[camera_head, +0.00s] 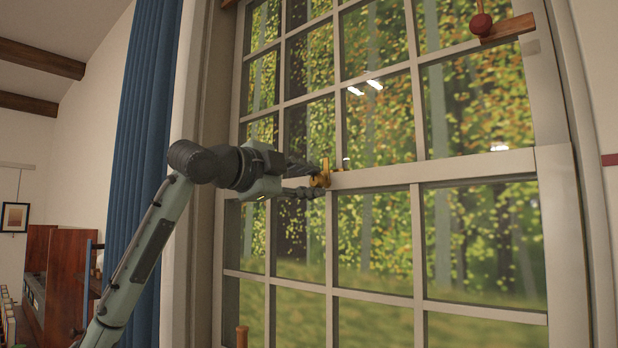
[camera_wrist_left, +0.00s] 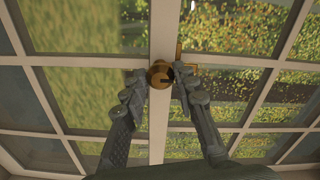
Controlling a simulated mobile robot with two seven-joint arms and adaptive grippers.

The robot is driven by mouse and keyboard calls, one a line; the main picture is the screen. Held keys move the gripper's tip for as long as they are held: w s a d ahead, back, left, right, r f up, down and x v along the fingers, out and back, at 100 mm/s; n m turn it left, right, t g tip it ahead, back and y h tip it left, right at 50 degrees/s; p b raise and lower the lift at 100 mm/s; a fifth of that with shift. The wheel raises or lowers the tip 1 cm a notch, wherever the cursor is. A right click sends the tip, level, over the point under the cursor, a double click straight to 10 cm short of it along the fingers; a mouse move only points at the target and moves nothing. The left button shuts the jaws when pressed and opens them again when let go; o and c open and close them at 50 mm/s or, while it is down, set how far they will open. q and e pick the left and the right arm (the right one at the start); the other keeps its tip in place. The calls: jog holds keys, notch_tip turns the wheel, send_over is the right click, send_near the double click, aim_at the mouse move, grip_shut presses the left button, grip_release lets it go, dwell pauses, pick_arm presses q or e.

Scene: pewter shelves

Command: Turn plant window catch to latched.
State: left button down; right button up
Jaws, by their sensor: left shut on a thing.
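The window catch (camera_head: 320,175) is a small brass-coloured fitting on the pale rail across the middle of the large window (camera_head: 440,176). In the left wrist view the catch (camera_wrist_left: 160,74) shows as a round brass knob with a dark slot, and a thin brass part beside it at the right. My left gripper (camera_head: 312,178) reaches it from the left and is shut on the catch. In the left wrist view its two fingers (camera_wrist_left: 159,78) lie on either side of the knob. I cannot tell whether the catch is latched. My right gripper is not in view.
A blue curtain (camera_head: 143,130) hangs left of the window. A reddish wooden cabinet (camera_head: 62,275) stands at the lower left. A small wooden post (camera_head: 242,336) shows at the bottom.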

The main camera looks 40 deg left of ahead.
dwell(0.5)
pick_arm(q)
jog(key=c, duration=1.2)
grip_release()
jog(key=shift+s, duration=0.1)
jog(key=s, duration=0.8)
jog(key=s+a, duration=0.1)
jog(key=s, duration=0.2)
jog(key=shift+s, duration=0.4)
jog(key=shift+f, duration=0.1)
